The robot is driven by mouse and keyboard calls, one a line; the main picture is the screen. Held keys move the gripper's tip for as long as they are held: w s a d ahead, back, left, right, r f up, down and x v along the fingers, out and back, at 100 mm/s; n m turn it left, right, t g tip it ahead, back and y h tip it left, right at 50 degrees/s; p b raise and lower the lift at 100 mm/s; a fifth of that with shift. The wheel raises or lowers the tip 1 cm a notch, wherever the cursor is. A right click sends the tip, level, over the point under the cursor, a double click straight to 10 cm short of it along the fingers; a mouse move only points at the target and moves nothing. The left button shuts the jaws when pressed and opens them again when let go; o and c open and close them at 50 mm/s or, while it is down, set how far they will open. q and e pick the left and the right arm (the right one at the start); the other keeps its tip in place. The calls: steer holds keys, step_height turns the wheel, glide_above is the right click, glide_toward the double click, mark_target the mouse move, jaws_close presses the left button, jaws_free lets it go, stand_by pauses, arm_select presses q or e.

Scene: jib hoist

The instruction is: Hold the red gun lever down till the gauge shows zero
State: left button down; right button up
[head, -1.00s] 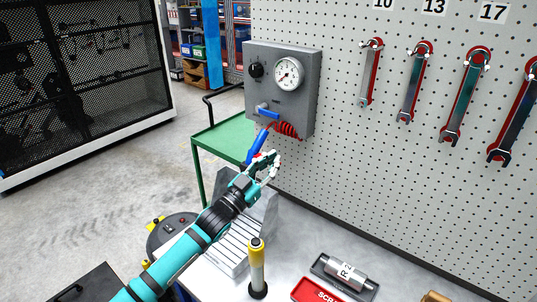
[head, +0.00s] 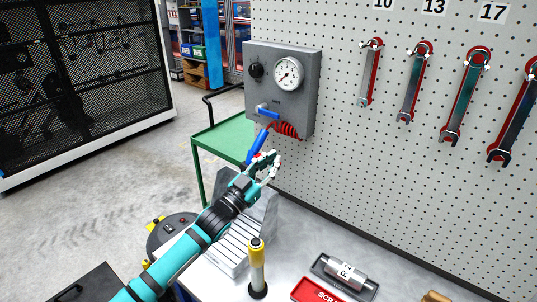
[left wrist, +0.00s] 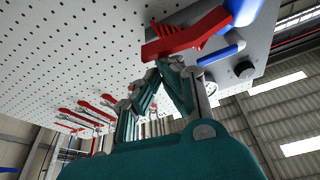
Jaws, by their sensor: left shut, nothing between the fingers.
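The blue air gun (head: 257,146) hangs below the grey panel at the red coiled hose. Its red lever (left wrist: 185,38) shows large in the left wrist view, beside the blue gun body (left wrist: 245,10). My left gripper (head: 272,160) is shut and empty at the gun. In the left wrist view its fingertips (left wrist: 160,66) are right at the lever's edge; I cannot tell whether they press it. The round white gauge (head: 288,74) is on the panel; its needle is too small to read surely. My right gripper is not in view.
The grey panel (head: 310,90) carries a black knob (head: 256,70) and a blue valve handle (head: 268,114). Wrenches hang on the pegboard (head: 345,150) at right. A yellow-topped post (head: 257,270) stands on the bench. A green cart (head: 215,138) is behind.

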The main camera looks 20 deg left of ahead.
arm_select(q)
steer(key=shift+f, duration=0.1)
step_height(320, 180, up, 4)
steer(key=r+p, duration=0.1)
steer(key=p, duration=0.3)
steer(key=b+v, duration=0.4)
steer(key=v, duration=0.6)
steer(key=shift+s+d+f+b, duration=0.2)
steer(key=shift+d+f+b, duration=0.15)
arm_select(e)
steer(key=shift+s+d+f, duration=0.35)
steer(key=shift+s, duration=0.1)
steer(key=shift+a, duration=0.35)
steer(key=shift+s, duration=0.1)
